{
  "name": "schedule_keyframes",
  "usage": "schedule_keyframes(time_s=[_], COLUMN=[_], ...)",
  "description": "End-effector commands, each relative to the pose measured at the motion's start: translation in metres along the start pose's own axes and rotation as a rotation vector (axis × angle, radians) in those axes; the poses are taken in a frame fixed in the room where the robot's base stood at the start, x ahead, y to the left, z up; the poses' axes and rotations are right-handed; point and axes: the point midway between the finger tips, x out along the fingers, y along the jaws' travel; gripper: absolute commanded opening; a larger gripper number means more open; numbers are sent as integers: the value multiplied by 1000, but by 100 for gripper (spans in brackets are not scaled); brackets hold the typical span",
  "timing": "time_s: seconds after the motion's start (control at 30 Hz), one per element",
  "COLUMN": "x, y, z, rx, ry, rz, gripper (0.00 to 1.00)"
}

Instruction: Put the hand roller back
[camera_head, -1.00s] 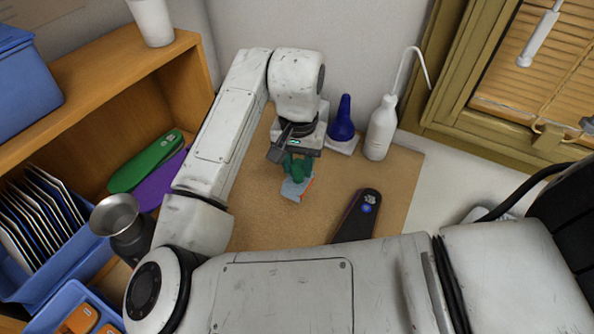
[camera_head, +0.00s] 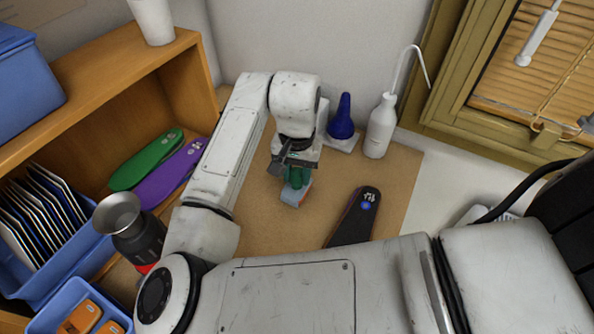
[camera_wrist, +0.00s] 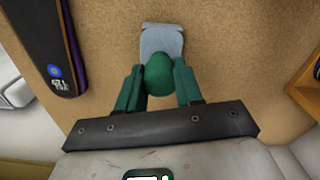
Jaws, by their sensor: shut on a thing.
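My gripper (camera_head: 297,172) has green fingers and is shut on a small tool, which I take to be the hand roller. The tool's pale grey-blue head (camera_head: 295,196) with a reddish side shows below the fingers in the head view. In the wrist view, a round green knob (camera_wrist: 159,75) sits between the fingertips (camera_wrist: 158,90), with the grey-blue head (camera_wrist: 161,40) just beyond it. The tool is over the brown work mat (camera_head: 270,225). I cannot tell whether it touches the mat. The fingers hide part of it.
A dark insole (camera_head: 355,215) lies right of the gripper. Behind stand a blue cone-shaped thing (camera_head: 342,118) on a white base and a white spout bottle (camera_head: 381,128). At left are a wooden shelf (camera_head: 190,85), green (camera_head: 145,160) and purple (camera_head: 172,175) insoles, and a metal-topped cup (camera_head: 118,212).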

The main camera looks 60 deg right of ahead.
Motion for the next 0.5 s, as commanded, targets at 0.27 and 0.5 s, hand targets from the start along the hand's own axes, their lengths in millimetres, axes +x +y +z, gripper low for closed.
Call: schedule_keyframes(time_s=[0.27, 0.5], x=[7, 6], y=[1, 1], z=[1, 1], rx=[0, 0], ry=[-9, -7], rz=[2, 2], gripper=[49, 61])
